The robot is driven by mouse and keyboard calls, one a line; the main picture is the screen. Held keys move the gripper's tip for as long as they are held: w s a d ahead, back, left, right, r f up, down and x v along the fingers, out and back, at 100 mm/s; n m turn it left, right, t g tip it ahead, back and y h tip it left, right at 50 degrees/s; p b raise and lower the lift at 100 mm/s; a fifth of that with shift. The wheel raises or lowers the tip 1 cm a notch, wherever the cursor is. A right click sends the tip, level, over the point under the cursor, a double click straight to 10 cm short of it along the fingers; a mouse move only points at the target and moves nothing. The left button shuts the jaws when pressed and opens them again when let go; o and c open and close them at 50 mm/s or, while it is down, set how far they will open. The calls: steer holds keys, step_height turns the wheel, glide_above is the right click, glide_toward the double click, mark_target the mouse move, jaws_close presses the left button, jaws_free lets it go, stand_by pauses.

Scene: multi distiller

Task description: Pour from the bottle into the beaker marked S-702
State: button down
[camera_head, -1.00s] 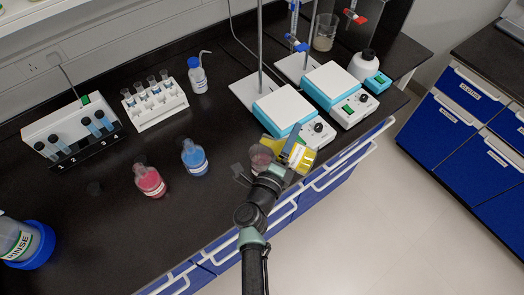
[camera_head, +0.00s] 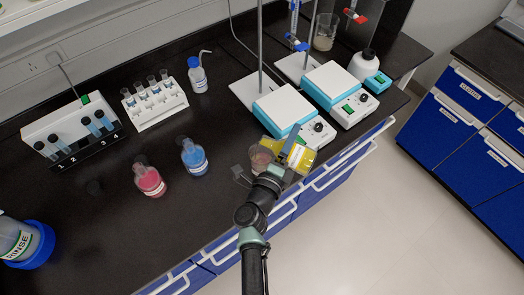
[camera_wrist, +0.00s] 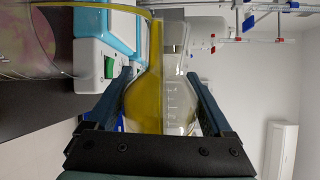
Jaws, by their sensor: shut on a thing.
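My gripper (camera_head: 291,152) is shut on a bottle of yellow liquid (camera_head: 303,160) at the front edge of the bench. The bottle lies tipped on its side, and its body shows between both fingers (camera_wrist: 160,105) in the wrist view. A thin yellow stream runs from its mouth toward a clear beaker (camera_wrist: 25,45). In the head view this beaker (camera_head: 259,158) stands just left of the bottle, with a pinkish tint and partly hidden by my arm. I cannot read a mark on it.
Blue (camera_head: 194,158) and pink (camera_head: 150,181) bottles stand left of the beaker. Two hotplates (camera_head: 284,110) (camera_head: 338,88) with stands are behind my gripper. A tube rack (camera_head: 155,106), wash bottle (camera_head: 198,76) and rinse container (camera_head: 22,243) are farther left. The bench between is clear.

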steer(key=shift+f+n, duration=0.25)
steer(key=shift+n, duration=0.05)
stand_by(1.2)
